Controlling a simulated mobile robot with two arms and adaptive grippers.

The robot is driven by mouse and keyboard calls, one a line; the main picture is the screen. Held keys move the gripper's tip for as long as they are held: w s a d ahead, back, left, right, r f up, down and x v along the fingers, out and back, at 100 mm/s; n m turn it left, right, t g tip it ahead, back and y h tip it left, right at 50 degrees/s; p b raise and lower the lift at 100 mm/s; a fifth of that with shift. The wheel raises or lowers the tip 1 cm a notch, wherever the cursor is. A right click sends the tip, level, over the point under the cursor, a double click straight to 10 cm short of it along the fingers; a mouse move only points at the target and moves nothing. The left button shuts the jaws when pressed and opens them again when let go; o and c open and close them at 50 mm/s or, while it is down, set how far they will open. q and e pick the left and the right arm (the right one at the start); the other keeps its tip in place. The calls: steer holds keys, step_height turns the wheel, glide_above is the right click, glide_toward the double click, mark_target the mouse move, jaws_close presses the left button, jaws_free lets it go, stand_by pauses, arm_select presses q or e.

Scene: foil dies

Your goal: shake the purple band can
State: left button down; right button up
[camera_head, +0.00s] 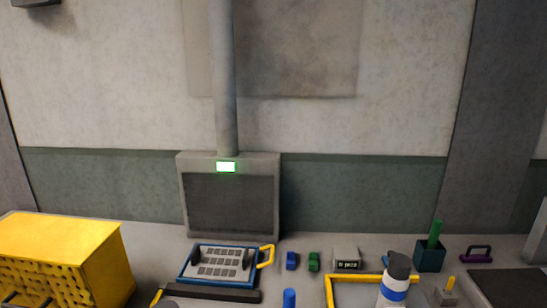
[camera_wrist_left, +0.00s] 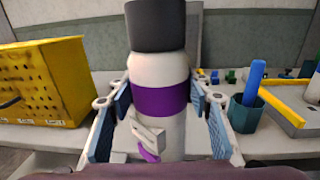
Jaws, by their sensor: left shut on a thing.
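The purple band can (camera_wrist_left: 160,70) is a white bottle shape with a dark grey cap and a wide purple band. It stands upright and large in the middle of the left wrist view. My left gripper (camera_wrist_left: 162,112) is shut on it, with blue-padded fingers on both sides at about band height. A small pale part and a purple piece show in front of the can's lower body. The can's base is hidden. In the head view I cannot make out this can or either gripper. My right gripper shows in neither view.
A yellow perforated box (camera_head: 60,255) stands at the left. A blue-framed panel (camera_head: 218,262), a blue-band can with a dark cap (camera_head: 393,288), a yellow-edged tray (camera_head: 345,279) and a dark green holder (camera_head: 430,256) stand on the bench. A grey hood (camera_head: 230,205) is behind.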

arm_select(q)
step_height(320, 180, down, 4)
steer(key=shift+a+f, duration=0.1)
steer(key=shift+a, duration=0.05)
step_height(320, 180, up, 6)
stand_by(0.9)
